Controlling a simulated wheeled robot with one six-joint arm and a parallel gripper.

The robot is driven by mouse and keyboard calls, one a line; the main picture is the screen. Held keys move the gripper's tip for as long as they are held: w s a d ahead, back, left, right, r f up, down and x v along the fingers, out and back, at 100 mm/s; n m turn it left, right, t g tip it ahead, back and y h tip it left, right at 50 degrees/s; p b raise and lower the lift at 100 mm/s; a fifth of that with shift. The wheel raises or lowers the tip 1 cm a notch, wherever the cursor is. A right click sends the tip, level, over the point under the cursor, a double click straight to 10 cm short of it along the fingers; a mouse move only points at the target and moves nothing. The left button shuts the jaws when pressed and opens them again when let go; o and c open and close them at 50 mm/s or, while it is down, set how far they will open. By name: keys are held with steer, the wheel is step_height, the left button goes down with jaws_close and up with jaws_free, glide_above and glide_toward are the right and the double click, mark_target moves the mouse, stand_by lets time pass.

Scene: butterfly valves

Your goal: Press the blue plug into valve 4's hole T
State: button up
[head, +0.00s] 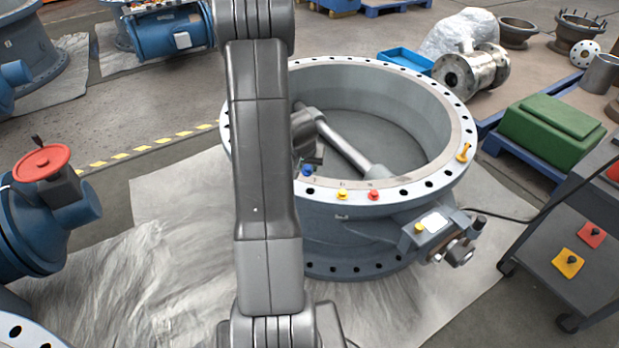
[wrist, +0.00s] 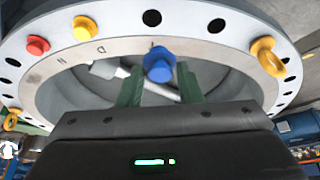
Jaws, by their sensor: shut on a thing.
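The blue plug (head: 308,170) is at the inner side of the flange of a large open valve (head: 400,190). In the wrist view the blue plug (wrist: 158,62) lies between the green fingers of my gripper (wrist: 160,72), which is shut on it. The plug overlaps the flange ring (wrist: 120,60) beside a mostly covered letter, perhaps T. The hole under it is hidden, so I cannot tell whether the plug is seated. In the head view my arm hides most of the gripper. No valve number is readable.
A yellow plug (head: 343,194) and a red plug (head: 373,195) sit in the same flange, near letters D and N in the wrist view. A yellow eyebolt (head: 464,152) rises from the rim. A dark trolley (head: 570,245) stands right; a red handwheel (head: 42,163) is left.

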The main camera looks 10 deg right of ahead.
steer(key=shift+d+f+b, duration=0.35)
steer(key=shift+d+f, duration=0.15)
steer(key=shift+f, duration=0.15)
step_height(320, 180, down, 5)
steer(key=b, duration=0.4)
steer(key=shift+f, duration=0.15)
steer(key=shift+b, duration=0.6)
stand_by(0.7)
steer(key=shift+f+b, duration=0.95)
steer(key=shift+b, duration=0.35)
stand_by(0.9)
steer(key=shift+f+b, duration=0.4)
steer(key=o, duration=1.5)
steer(key=shift+o, duration=0.2)
steer(key=shift+r, duration=0.15)
